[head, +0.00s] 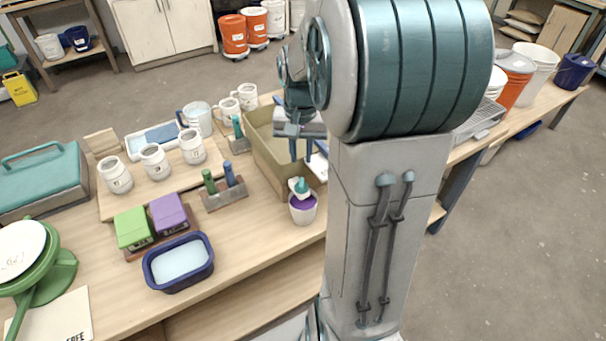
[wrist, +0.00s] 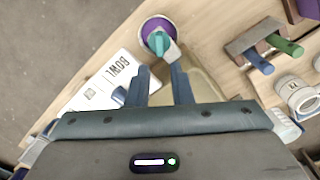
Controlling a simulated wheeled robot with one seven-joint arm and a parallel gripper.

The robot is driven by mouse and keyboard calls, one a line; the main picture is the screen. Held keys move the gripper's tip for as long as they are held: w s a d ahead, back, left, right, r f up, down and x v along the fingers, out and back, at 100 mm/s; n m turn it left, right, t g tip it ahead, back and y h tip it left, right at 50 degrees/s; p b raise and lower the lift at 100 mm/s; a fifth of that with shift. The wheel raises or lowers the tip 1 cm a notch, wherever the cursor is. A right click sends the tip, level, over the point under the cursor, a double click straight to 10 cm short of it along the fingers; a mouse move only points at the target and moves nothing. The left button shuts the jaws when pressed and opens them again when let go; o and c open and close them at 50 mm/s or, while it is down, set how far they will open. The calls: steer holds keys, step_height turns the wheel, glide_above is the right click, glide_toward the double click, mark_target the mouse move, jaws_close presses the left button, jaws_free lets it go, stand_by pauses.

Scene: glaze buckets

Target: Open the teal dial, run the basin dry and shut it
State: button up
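The teal dial (head: 302,186) sits on a pale fitting at the near end of the basin, over a small white bucket (head: 302,213) with purple inside. My gripper (head: 300,158) is open, pointing down over the basin's near right part. In the wrist view, my gripper (wrist: 161,68) shows two separated blue fingers with nothing held.
A white BOWL card (wrist: 105,82) lies beside the basin. Left of the basin are a holder with green and blue handles (head: 223,200), white mugs (head: 154,160), and a dark blue tub (head: 180,285). A second teal handle (head: 237,125) stands on a block behind.

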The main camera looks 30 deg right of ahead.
mark_target(302, 182)
step_height(302, 182, down, 9)
steer(key=shift+r, duration=0.15)
jaws_close()
